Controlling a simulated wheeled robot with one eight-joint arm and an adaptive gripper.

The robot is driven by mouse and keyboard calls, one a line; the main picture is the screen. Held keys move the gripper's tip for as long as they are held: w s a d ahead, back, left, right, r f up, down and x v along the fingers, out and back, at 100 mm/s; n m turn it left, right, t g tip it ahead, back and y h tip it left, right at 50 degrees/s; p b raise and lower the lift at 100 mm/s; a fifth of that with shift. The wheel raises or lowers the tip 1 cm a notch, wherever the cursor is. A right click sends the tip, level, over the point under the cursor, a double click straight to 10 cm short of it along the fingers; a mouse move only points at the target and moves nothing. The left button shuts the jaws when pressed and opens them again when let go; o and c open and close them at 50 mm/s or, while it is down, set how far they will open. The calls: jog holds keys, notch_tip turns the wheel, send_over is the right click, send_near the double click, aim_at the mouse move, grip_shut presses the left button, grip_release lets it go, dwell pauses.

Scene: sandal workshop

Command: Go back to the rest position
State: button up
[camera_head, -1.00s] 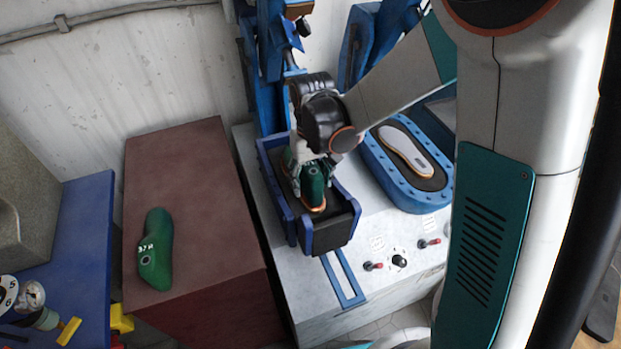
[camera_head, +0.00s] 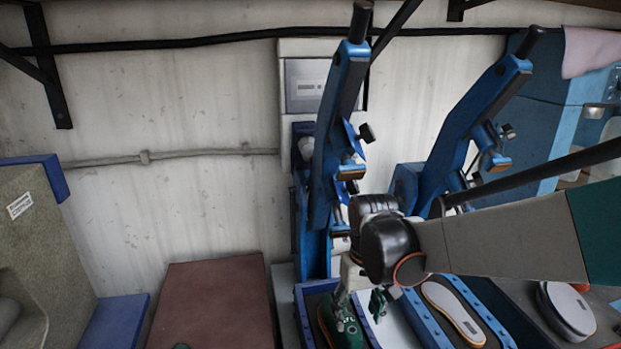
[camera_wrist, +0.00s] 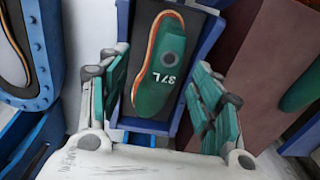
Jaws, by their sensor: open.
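My gripper (camera_head: 361,308) is above the blue-walled holder (camera_head: 305,290) of the machine, with its fingers apart. The last lies in the holder on an orange-and-white-edged sole. In the head view, this last (camera_head: 349,336) is cut off by the bottom edge and partly hidden by my gripper. A second green last (camera_wrist: 303,90) is at the right edge of the wrist view, on the red-brown box.
The red-brown box (camera_head: 215,295) stands left of the machine. Two blue press arms (camera_head: 335,150) rise behind and beside my gripper. A blue mould (camera_head: 490,305) with a white sole (camera_head: 453,312) is to the right.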

jog(key=s+d+r+m+t, duration=0.1)
jog(key=s+d+r+t, duration=0.2)
jog(key=s, duration=0.4)
jog(key=s+d+r+m+t, duration=0.1)
jog(key=s+d+r+t, duration=0.3)
jog(key=s+d+r, duration=0.1)
jog(key=s+d, duration=0.1)
jog(key=s, duration=0.1)
jog(key=shift+s+r, duration=0.25)
jog(key=shift+s, duration=0.05)
